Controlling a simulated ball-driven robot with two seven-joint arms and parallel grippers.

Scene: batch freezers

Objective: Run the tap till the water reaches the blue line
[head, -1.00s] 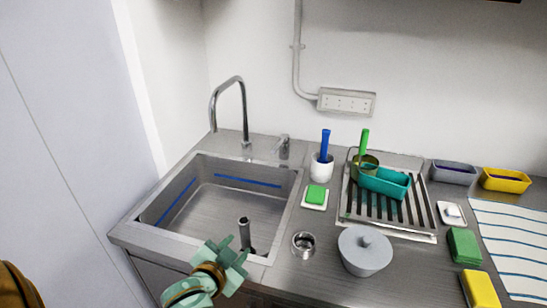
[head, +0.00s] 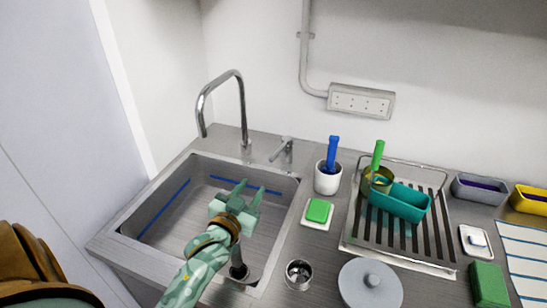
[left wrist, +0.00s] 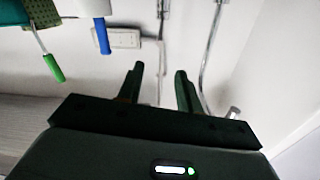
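The steel tap (head: 243,110) arches over the sink (head: 150,205). No stream shows below its spout. The tap's lever (head: 285,150) stands on the counter right of the spout's base. The blue line (head: 165,207) runs along the sink's inner walls; no water surface can be made out. A dark upright pipe (head: 239,262) stands in the sink's front, partly hidden by my arm. My left gripper (head: 250,187) is open and empty over the sink, in front of the lever and apart from it. In the left wrist view, the tap's neck (left wrist: 209,55) shows right of the open fingers. My right gripper is not in view.
A drying rack (head: 396,248) holds a teal tub (head: 400,202).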

